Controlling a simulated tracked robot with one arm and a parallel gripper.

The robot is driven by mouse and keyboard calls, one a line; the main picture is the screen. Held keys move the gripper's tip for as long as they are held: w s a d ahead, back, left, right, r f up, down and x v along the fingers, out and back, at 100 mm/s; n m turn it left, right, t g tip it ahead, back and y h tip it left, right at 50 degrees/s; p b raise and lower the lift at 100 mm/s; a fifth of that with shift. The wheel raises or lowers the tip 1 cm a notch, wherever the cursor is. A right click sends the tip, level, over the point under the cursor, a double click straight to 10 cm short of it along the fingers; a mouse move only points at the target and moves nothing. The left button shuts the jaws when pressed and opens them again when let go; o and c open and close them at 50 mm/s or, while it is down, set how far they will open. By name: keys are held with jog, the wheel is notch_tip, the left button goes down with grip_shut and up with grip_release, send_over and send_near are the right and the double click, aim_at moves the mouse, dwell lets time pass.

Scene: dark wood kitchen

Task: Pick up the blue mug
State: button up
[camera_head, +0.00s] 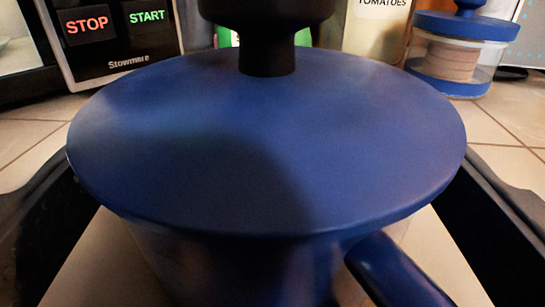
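A large blue lidded vessel (270,150) with a black knob fills the middle of the view. It looks more like a small pot than an open mug. Its blue handle (395,270) points toward the lower right. My gripper (268,185) is wide open, with one black finger to the left of the vessel and one to the right. The vessel sits between the fingers. The lid's rim hides parts of the fingers, so I cannot tell whether they touch its sides. No separate blue mug shows.
Behind stand a black appliance (110,35) with STOP and START labels, a tomatoes container (375,30), a partly hidden green item (224,38), and a clear jar with a blue lid (455,55). Bare tiled counter (505,110) shows at both sides.

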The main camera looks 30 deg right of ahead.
aim_at(265, 42)
jog(key=c, duration=0.9)
jog(key=shift+o, duration=0.2)
jog(key=shift+r, duration=0.15)
jog(key=shift+s+r+p, duration=0.1)
jog(key=shift+r+p, duration=0.6)
jog(key=shift+r, duration=1.05)
jog(key=s, duration=0.5)
jog(key=s+p, duration=0.1)
jog(key=s, duration=0.2)
jog(key=shift+a+r, duration=0.2)
jog(key=shift+r, duration=0.15)
jog(key=shift+s+a+f+b, duration=0.1)
jog(key=shift+s+f+b, duration=0.15)
jog(key=shift+b, duration=0.85)
jog(key=s+b, duration=0.7)
jog(key=b, duration=0.3)
jog(key=shift+r, duration=0.45)
